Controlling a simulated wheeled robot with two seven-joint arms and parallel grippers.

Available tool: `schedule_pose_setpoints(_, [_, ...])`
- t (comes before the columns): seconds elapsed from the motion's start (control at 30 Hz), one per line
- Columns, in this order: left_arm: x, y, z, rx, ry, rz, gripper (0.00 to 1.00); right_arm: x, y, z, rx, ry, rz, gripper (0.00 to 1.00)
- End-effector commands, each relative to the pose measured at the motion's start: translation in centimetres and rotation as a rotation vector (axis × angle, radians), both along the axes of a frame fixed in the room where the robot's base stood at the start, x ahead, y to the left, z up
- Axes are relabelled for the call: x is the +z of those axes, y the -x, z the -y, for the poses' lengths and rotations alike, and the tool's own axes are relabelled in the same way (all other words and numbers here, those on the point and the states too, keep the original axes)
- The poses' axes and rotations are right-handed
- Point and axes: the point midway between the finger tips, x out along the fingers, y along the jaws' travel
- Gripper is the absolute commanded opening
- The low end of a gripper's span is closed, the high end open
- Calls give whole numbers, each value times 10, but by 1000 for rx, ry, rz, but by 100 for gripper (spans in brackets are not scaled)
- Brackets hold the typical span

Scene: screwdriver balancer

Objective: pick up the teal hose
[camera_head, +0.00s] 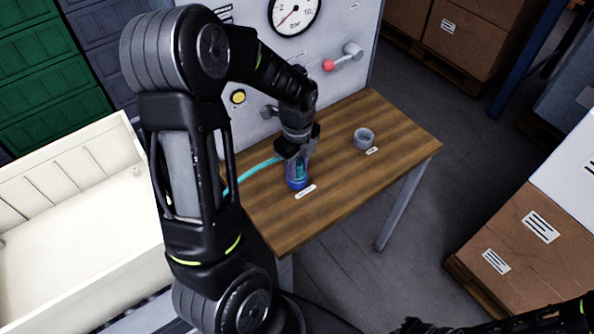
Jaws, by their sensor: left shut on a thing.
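The teal hose (250,173) runs from the left behind my arm, across the left part of the wooden table, toward a clear blue holder (296,183). A teal end piece shows upright inside this holder. My left gripper (297,157) points down over the holder and is shut on the top of the teal hose's end. The fingertips are small and dark, so the exact contact is hard to see. Part of the hose is hidden behind my left arm. My right arm shows only as a dark strip along the bottom right edge.
A grey cup-like holder (364,138) stands on the wooden table (330,199), right of the gripper. Behind is a grey panel (322,43) with a gauge (293,14), a yellow button (238,97) and a red-knobbed lever (329,65). A cream bin (75,250) stands left; boxes (530,240) stand right.

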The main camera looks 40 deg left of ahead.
Motion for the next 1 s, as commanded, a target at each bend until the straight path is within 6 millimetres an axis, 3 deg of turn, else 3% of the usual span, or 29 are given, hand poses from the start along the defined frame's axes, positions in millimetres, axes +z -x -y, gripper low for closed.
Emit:
schedule_pose_setpoints(0.27, [7, -1, 0, 1, -1, 3, 0, -1, 0, 0, 0, 0, 0, 0])
schedule_pose_setpoints(0.7, [83, -1, 0, 0, -1, 5, 0, -10, -1, -1, 1, -3, 4, 0])
schedule_pose_setpoints(1.0, [100, 0, 0, 0, 0, 0, 0, -11, -2, -1, 1, -3, 5, 0])
